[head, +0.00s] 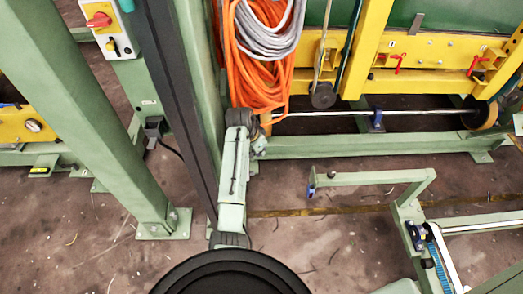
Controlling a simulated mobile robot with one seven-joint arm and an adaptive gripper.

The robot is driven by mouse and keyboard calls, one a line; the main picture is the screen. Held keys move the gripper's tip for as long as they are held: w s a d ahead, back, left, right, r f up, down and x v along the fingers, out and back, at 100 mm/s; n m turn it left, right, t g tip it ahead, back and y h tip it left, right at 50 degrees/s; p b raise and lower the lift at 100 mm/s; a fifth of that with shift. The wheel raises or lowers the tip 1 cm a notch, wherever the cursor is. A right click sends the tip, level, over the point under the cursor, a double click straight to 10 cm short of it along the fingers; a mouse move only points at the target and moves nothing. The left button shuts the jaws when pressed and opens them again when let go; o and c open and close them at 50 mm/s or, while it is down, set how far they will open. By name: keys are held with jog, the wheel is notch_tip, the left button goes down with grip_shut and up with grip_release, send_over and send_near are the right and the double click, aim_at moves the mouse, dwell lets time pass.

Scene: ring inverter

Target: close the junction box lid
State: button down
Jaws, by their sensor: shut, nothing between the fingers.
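I cannot make out an open junction box or a lid for certain. A pale control box (111,27) with a red rotary knob on a yellow plate is fixed to a green post at the top left. A small dark grey box (155,127) with a black cable sits lower on the green frame; whether it has a lid I cannot tell. My gripper is not in view.
A round black part (232,276), possibly mine, fills the bottom centre. Green posts (100,110) stand at the left. Orange hoses (255,70) and a grey cable coil (268,28) hang at the top centre. A green rail frame (370,178) stands right. Brown floor (310,240) between is open.

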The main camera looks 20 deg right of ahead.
jog(key=shift+a+f, duration=0.2)
jog(key=shift+a, duration=0.4)
notch_tip(320, 180, up, 10)
jog(key=d, duration=0.1)
jog(key=shift+d+b, duration=0.35)
jog(key=shift+d, duration=0.05)
jog(key=shift+s+f, duration=0.1)
jog(key=shift+s, duration=0.1)
